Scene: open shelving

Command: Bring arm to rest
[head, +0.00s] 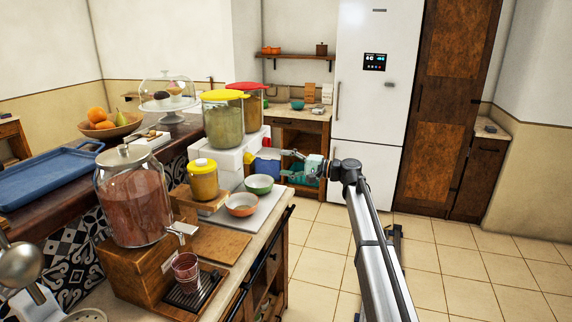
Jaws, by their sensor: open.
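My arm (377,255) rises from the bottom right of the head view and bends at a dark joint. Its far end points left, toward the counter. My gripper (289,163) shows small and far off, just right of the counter's far end. It is open, and I see nothing between its fingers. Whether it touches anything behind it I cannot tell.
The counter at left holds a large jar with a tap (133,200), a red cup (186,271), two bowls (242,205), (259,184) and yellow- and red-lidded jars (223,122). A white fridge (375,110) stands behind. The tiled floor (470,270) at right is clear.

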